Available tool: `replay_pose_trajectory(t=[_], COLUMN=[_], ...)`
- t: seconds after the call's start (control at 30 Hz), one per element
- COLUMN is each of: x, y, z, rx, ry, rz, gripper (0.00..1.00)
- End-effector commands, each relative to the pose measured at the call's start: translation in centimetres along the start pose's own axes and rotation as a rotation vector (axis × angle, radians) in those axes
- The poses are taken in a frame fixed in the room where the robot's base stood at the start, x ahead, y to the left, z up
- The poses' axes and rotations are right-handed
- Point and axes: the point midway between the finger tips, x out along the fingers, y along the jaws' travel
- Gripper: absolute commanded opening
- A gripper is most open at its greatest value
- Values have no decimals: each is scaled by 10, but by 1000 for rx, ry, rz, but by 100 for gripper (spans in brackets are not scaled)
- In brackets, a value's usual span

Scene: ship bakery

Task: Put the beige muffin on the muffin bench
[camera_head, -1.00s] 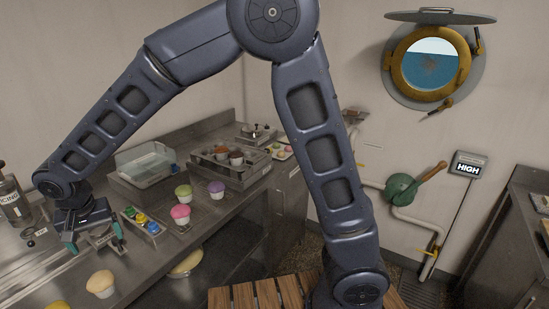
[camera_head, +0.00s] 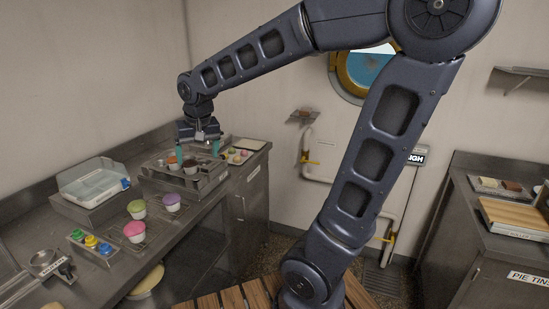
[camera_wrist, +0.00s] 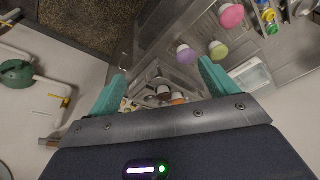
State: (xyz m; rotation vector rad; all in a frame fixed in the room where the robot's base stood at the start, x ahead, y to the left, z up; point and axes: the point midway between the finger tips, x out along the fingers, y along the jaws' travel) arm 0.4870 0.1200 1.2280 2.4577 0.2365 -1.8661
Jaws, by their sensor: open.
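My gripper (camera_head: 199,150) is open, with its teal fingers pointing down over the steel muffin stand (camera_head: 205,184) at the bench's far end. Brown and orange muffins (camera_head: 190,167) sit in the stand under the fingers. The wrist view shows the spread fingers (camera_wrist: 160,75) with nothing clearly held; an orange-brown muffin (camera_wrist: 178,99) shows beyond them. I see no clearly beige muffin now; the one at lower left in the earlier head view is out of frame. The long steel bench (camera_head: 105,255) runs along the left wall. I cannot tell which part is the muffin bench.
A clear bin (camera_head: 93,184) stands against the wall. A wooden slatted platform (camera_head: 235,299) lies below. Another counter (camera_head: 480,235) stands at right.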

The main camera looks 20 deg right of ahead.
Motion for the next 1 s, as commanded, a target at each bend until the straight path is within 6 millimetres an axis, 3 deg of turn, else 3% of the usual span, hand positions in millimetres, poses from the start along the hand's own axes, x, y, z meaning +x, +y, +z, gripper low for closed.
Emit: replay_pose_trajectory(t=[0.03,0.2,0.5,0.73,1.0], x=[-6,-21,-39,-43,-43], y=[20,76,150,176,182], z=[5,28,86,121,130], rx=[19,51,101,121,122], ry=[13,43,97,123,128], rz=[4,21,65,96,103], gripper=[85,85,85,85,85])
